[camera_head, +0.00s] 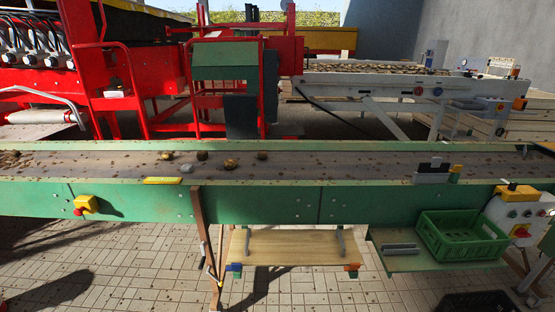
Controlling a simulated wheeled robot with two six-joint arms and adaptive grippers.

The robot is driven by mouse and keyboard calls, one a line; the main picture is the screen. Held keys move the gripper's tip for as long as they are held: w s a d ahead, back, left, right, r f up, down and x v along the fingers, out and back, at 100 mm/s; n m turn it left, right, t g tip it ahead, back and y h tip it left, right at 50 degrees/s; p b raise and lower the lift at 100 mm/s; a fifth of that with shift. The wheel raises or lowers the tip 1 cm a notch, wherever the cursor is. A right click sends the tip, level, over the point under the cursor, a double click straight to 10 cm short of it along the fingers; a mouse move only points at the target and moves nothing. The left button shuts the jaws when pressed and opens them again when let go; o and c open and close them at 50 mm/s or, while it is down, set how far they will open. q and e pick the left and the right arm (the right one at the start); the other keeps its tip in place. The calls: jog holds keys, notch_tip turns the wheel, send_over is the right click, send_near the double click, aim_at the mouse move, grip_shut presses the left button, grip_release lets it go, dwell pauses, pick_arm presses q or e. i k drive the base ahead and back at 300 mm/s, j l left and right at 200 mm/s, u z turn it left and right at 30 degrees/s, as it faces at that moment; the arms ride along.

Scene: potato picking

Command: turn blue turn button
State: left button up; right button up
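No clear blue turn button shows on the near conveyor. A white control box (507,214) with a yellow top stands at its right end. The box carries a red-and-yellow switch (520,231) and several small buttons, too small to tell their colours surely. A small round blue spot (437,91) shows on the side of the white conveyor frame at the back right; I cannot tell if it is a button. Neither of my grippers is in view.
The green-sided conveyor belt (330,165) crosses the view, with a few potatoes (231,164) on it. A green crate (428,236) sits on a shelf below its right part. A yellow box with a red button (86,205) is on the left side. Red machinery stands behind.

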aim_at(235, 266)
jog(key=i+l, duration=0.1)
jog(key=i, duration=0.4)
jog(key=u, duration=1.65)
